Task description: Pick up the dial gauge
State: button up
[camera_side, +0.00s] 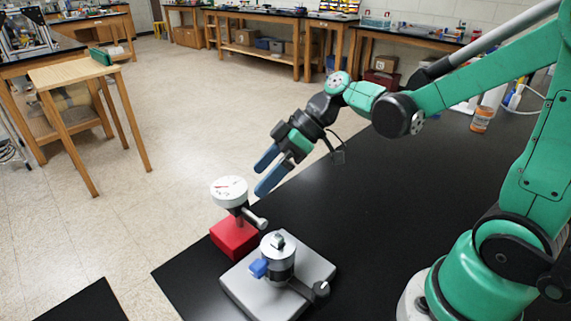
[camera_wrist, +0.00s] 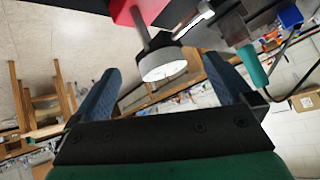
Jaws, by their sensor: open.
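The dial gauge (camera_side: 229,192) has a round white face with a red needle and stands on a post from a red block (camera_side: 234,238) near the table's edge. A silver rod with a light tip juts from its post. In the wrist view the dial gauge (camera_wrist: 163,62) hangs upside down in the picture, beyond and between my fingers. My gripper (camera_side: 262,175) has two blue fingers, spread apart and empty, above and to the right of the gauge. In the wrist view my gripper (camera_wrist: 160,85) shows both fingers apart, touching nothing.
A grey plate (camera_side: 310,262) carrying a metal cylinder with a blue part and a black knob (camera_side: 321,289) stands just right of the red block. The black tabletop (camera_side: 375,190) is clear toward my base. An orange-labelled bottle (camera_side: 482,115) stands at the back right.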

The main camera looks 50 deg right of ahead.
aim_at(232, 186)
jog(key=n+y, duration=0.1)
jog(key=w+n+y, duration=0.1)
jog(key=n+y, duration=0.1)
jog(key=shift+w+a+f+n, duration=0.1)
jog(key=shift+w+n, duration=0.2)
jog(key=shift+w+n+g+y, duration=0.2)
jog(key=shift+n+g+y, duration=0.1)
jog(key=shift+n+y, duration=0.65)
jog(key=shift+f+n, duration=0.1)
jog(key=shift+n, duration=0.25)
jog(key=shift+x, duration=2.7)
grip_shut()
